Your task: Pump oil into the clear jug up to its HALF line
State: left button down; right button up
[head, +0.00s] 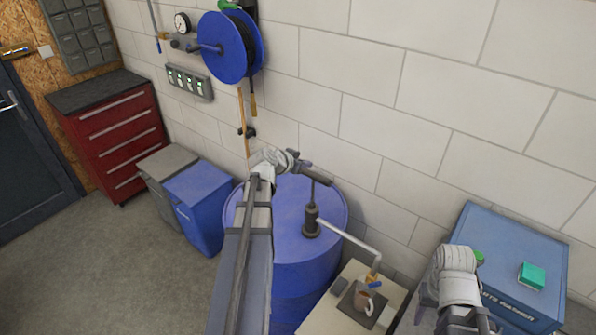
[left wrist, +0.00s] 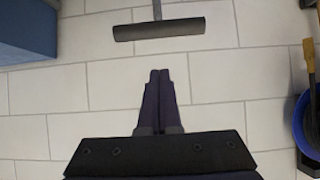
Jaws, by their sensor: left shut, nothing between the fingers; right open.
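A blue drum (head: 285,250) stands against the wall with a dark hand pump (head: 311,222) on top. The pump's dark crossbar handle (head: 317,174) is on a raised rod; it also shows in the left wrist view (left wrist: 160,28). My left gripper (head: 297,160) is beside the handle's left end in the head view. Its fingers (left wrist: 160,72) are shut and empty, apart from the bar in the wrist picture. The jug (head: 364,299) looks small and brownish under the pump's spout (head: 374,274); its level and lines are unreadable. My right gripper (head: 465,322) is open, right of the jug.
The jug is on a pale stand (head: 330,316) beside the drum. A blue parts washer (head: 505,235) carrying a green box (head: 532,275) stands at right. A blue bin (head: 198,200), red drawer cabinet (head: 112,135) and wall hose reel (head: 230,47) are at left.

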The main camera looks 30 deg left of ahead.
aim_at(313, 193)
pick_arm(q)
jog(key=shift+w+d+f+b, duration=0.1)
jog(key=shift+w+f+b, duration=0.35)
jog(key=shift+f+b, duration=0.35)
jog(key=shift+w+a+f+b, duration=0.1)
jog(key=shift+w+f+b, duration=0.3)
jog(key=shift+f+b, duration=0.4)
jog(key=shift+w+d+f+b, duration=0.1)
jog(key=shift+w+f+b, duration=0.4)
jog(key=shift+f, duration=0.5)
notch_tip(313, 193, down, 11)
jog(key=b, duration=1.1)
jog(key=shift+s+r, duration=0.15)
jog(key=shift+r, duration=0.1)
jog(key=shift+r, duration=0.1)
